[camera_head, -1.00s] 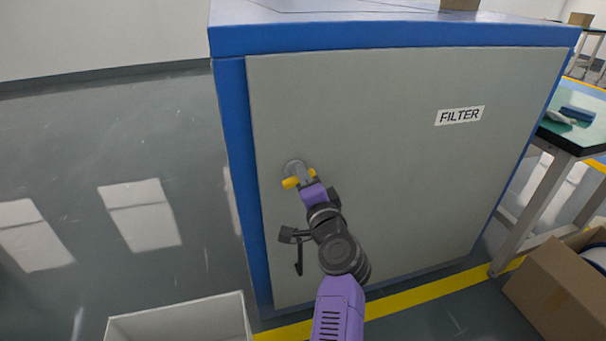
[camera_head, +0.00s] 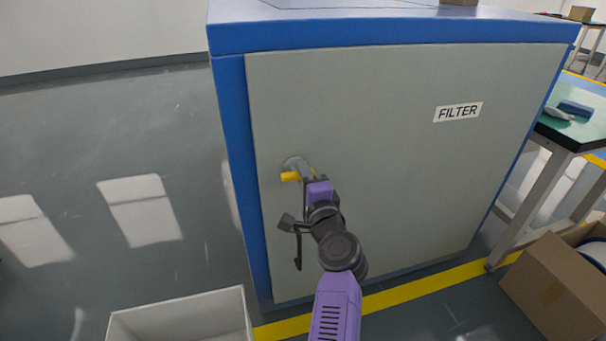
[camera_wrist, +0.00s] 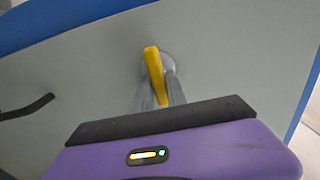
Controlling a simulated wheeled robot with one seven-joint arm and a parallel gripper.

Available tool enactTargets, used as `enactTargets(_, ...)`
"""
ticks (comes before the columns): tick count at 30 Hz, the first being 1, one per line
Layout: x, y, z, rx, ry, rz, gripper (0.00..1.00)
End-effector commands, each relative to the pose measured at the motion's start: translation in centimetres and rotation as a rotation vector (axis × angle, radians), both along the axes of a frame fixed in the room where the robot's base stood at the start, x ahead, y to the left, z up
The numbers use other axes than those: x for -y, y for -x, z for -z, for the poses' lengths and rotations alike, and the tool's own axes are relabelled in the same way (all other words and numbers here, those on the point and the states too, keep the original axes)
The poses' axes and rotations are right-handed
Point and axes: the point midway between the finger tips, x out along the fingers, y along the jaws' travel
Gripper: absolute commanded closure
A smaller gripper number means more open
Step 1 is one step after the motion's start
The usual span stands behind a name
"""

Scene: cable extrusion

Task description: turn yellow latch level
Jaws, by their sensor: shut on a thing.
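The yellow latch (camera_head: 290,176) sits on a round grey mount on the left part of the grey cabinet door (camera_head: 400,130). In the head view its visible end points left and looks about level; the rest is hidden behind my gripper. My gripper (camera_head: 308,176) is at the latch, shut on it. In the wrist view the latch (camera_wrist: 155,75) runs from the round mount down between the two grey fingers (camera_wrist: 158,98), close to the purple gripper body.
A black handle (camera_head: 298,245) hangs on the door below the latch. The cabinet has a blue frame and a FILTER label (camera_head: 458,112). A white bin (camera_head: 185,318) stands at the lower left, a cardboard box (camera_head: 550,285) and a table (camera_head: 585,135) at the right.

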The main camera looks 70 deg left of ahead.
Motion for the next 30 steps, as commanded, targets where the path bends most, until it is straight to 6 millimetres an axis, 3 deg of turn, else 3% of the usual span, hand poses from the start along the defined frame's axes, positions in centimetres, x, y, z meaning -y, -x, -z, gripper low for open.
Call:
enactTargets(3, 0.0, -0.1, 0.1, -0.001, 0.001, 0.001, 1.0)
enactTargets(4, 0.0, -0.1, 0.1, -0.001, 0.001, 0.001, 0.8)
enactTargets(7, 0.0, -0.1, 0.1, 0.0, 0.001, 0.001, 0.62)
enactTargets(19, 0.5, 0.0, 0.0, 0.0, 0.001, 0.001, 0.62)
enactTargets(30, 5.5, 0.6, -0.1, 0.0, 0.002, 0.002, 0.62)
